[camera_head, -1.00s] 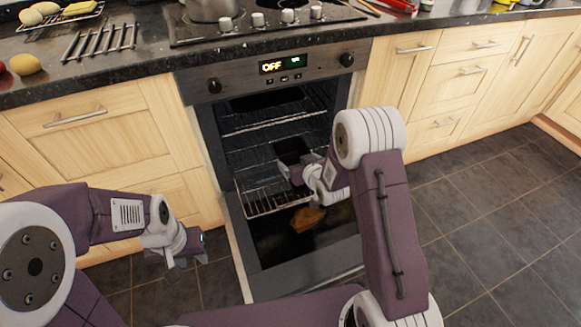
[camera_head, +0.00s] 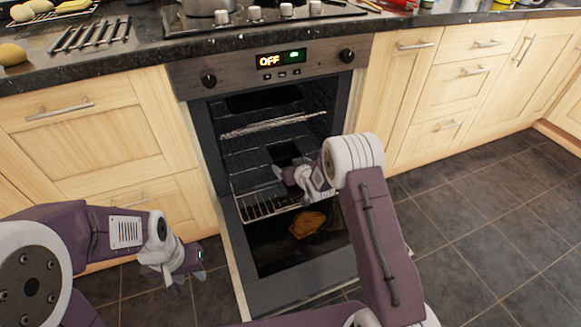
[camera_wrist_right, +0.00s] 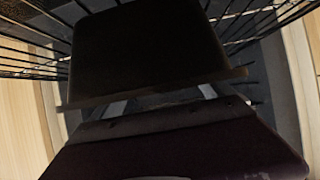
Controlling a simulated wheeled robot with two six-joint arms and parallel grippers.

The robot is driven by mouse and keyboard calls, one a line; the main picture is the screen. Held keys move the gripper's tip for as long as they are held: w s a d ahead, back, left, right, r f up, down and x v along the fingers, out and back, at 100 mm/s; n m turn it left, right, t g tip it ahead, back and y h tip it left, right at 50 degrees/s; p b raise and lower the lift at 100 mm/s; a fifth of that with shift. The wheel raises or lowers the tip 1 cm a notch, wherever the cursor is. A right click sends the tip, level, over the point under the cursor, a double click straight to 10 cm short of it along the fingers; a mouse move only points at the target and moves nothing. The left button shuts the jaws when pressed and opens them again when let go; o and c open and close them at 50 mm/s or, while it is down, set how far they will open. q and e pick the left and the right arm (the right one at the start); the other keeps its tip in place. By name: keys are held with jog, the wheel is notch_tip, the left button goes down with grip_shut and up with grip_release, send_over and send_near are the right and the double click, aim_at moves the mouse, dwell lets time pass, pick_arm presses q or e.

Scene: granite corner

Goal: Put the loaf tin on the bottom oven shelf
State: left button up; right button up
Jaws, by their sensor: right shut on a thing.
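The dark loaf tin (camera_head: 284,153) is inside the open oven (camera_head: 204,140), at the lower wire shelf (camera_head: 262,206). In the right wrist view the tin (camera_wrist_right: 145,50) fills the upper middle, with shelf wires on both sides. My right gripper (camera_head: 286,174) reaches into the oven and is shut on the tin's near side; its fingers are partly hidden in the dark. I cannot tell whether the tin touches the shelf. My left gripper (camera_head: 187,274) hangs empty and open to the left of the oven door.
The oven door (camera_head: 300,292) is folded down in front, with a brown patch (camera_head: 308,224) on its inner face. An upper wire shelf (camera_head: 272,124) lies above my right gripper. Cabinets (camera_head: 85,140) flank the oven. The tiled floor (camera_head: 480,240) at right is clear.

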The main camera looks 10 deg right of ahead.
jog(key=shift+f, duration=0.15)
jog(key=o, duration=1.4)
jog(key=shift+c, duration=0.2)
jog(key=shift+s+r+p, duration=0.3)
jog(key=shift+r+p, duration=0.05)
jog(key=shift+r, duration=0.1)
jog(key=p+v, duration=0.3)
jog(key=v, duration=0.3)
jog(key=shift+s+d+r, duration=0.1)
jog(key=shift+s+r, duration=0.05)
jog(key=shift+r, duration=0.1)
jog(key=v, duration=0.3)
jog(key=shift+s+d+f+b, duration=0.15)
jog(key=shift+s+b, duration=0.15)
jog(key=shift+s, duration=0.15)
jog(key=s+d+r+m+g+h, duration=0.1)
jog(key=s+g, duration=0.4)
jog(key=s, duration=0.8)
jog(key=s+d+r+m+g+h, duration=0.1)
jog(key=s+g, duration=0.4)
jog(key=s, duration=0.8)
jog(key=shift+s+d+r+g, duration=0.2)
jog(key=shift+s+d+g, duration=0.15)
jog(key=shift+g, duration=0.05)
